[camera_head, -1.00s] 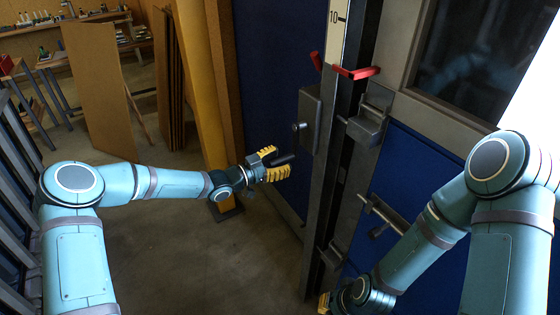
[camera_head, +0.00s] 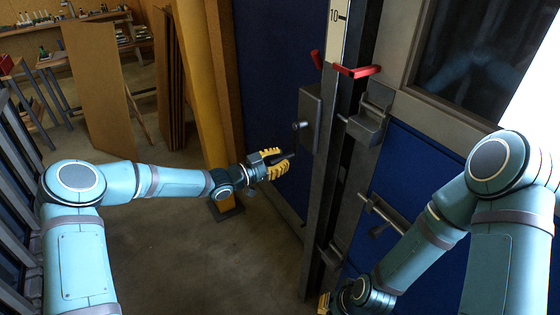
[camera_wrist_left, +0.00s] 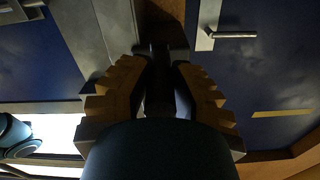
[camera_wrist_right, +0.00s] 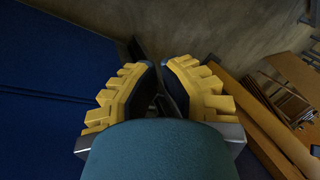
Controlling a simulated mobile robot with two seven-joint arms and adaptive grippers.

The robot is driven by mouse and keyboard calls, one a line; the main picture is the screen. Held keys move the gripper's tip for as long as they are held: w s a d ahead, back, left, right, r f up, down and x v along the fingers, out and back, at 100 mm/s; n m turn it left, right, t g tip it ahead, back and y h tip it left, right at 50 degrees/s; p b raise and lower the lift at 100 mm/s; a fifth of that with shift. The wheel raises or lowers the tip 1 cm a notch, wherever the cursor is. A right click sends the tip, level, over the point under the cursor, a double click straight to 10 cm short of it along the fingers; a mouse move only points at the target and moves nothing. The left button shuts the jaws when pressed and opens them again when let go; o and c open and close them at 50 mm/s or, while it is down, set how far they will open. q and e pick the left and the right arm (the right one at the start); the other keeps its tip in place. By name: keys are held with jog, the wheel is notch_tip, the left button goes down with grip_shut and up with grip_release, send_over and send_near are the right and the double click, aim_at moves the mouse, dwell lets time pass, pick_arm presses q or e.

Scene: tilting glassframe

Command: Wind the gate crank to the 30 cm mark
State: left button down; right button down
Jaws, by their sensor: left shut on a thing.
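The grey crank gearbox (camera_head: 311,122) is on the upright post, with a short shaft stub (camera_head: 299,126) pointing left. My left gripper (camera_head: 282,162) is below and left of it, shut on a dark crank handle (camera_head: 291,156). The handle also shows as a dark bar between the fingers in the left wrist view (camera_wrist_left: 159,88). I cannot see a link between handle and stub. The pale scale (camera_head: 338,30) shows a 10 mark, above the red pointer (camera_head: 357,71). My right gripper (camera_head: 324,303) is mostly cut off at the bottom edge; its fingertips are close together in its wrist view (camera_wrist_right: 157,64).
A blue gate panel (camera_head: 412,185) with a grey latch bolt (camera_head: 382,213) is right of the post. A yellow column (camera_head: 200,80) stands behind my left forearm. Brown boards (camera_head: 100,90) lean at the back left. Floor below my left arm is clear.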

pick_arm(q)
jog(key=w+a+r+m+b, duration=0.2)
jog(key=w+a+m+b, duration=0.1)
jog(key=m+b, duration=0.4)
jog(key=shift+w+b, duration=0.5)
jog(key=shift+w, duration=0.35)
jog(key=shift+a+r, duration=0.1)
jog(key=shift+r, duration=0.05)
jog(key=c, duration=0.8)
grip_release()
